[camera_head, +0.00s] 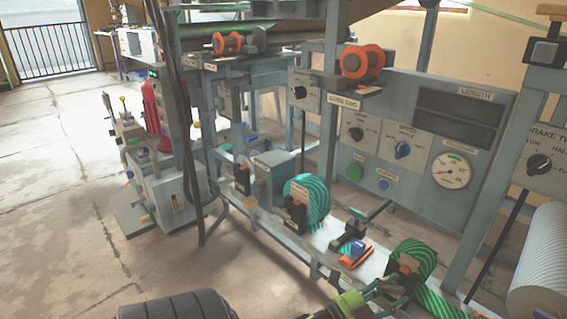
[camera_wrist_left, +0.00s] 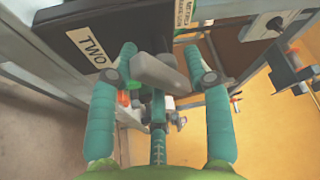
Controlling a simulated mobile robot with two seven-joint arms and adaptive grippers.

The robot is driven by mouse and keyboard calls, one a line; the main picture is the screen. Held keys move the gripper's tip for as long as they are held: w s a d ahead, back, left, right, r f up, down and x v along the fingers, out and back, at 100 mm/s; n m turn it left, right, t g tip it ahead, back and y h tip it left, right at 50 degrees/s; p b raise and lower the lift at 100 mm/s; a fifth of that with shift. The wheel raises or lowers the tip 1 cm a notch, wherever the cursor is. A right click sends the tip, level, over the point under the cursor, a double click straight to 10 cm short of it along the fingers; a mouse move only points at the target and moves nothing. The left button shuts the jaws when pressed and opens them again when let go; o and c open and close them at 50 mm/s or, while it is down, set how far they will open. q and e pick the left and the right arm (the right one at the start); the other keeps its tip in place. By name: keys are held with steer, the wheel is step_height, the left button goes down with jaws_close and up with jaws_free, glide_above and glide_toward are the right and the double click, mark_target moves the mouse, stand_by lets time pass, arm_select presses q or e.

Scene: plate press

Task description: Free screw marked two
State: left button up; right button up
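My left gripper (camera_head: 398,284) reaches in low at the front right in the head view, beside a green striped roll (camera_head: 420,255) with a small label. In the left wrist view its two teal fingers (camera_wrist_left: 160,55) are spread apart. A dark block marked TWO (camera_wrist_left: 90,48) lies just beyond the left finger. A grey lever-like bar (camera_wrist_left: 168,76) crosses between the fingers; I cannot tell whether they touch it. Small green and orange parts (camera_wrist_left: 128,94) show beneath it. The screw itself cannot be made out clearly. My right gripper is in neither view.
A grey control panel with a round gauge (camera_head: 452,171) stands behind. Another green striped roll (camera_head: 312,198) and an orange part (camera_head: 356,256) sit on the low bed. Orange spools (camera_head: 362,62) are mounted above. A white roll (camera_head: 540,270) is at right. Floor at left is open.

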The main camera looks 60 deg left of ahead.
mark_target(387, 292)
arm_select(q)
steer(key=m, duration=0.1)
steer(key=m+g, duration=0.1)
steer(key=m, duration=0.1)
steer(key=m+p, duration=0.1)
steer(key=m, duration=0.1)
steer(key=shift+r+g, duration=0.25)
steer(key=shift+g, duration=0.05)
steer(key=s, duration=0.2)
steer(key=s+p, duration=0.1)
steer(key=s, duration=0.1)
steer(key=s+a, duration=0.1)
steer(key=s, duration=0.1)
steer(key=shift+s+f, duration=0.2)
steer(key=shift+s, duration=0.05)
steer(key=s+f+n+g+y+p, duration=0.3)
steer(key=s+f+n+g+p, duration=0.45)
steer(key=p, duration=0.85)
steer(key=s+d+f+n+g+p, duration=0.1)
steer(key=s+d+n+g+p, duration=0.1)
steer(key=s+p, duration=0.4)
steer(key=s+d+f+n+g+p, duration=0.2)
steer(key=s+n+p, duration=0.4)
steer(key=s, duration=0.5)
steer(key=shift+s+d+g+p, duration=0.15)
steer(key=shift+d+g+p, duration=0.4)
steer(key=shift+d+g, duration=0.45)
steer(key=shift+d, duration=0.1)
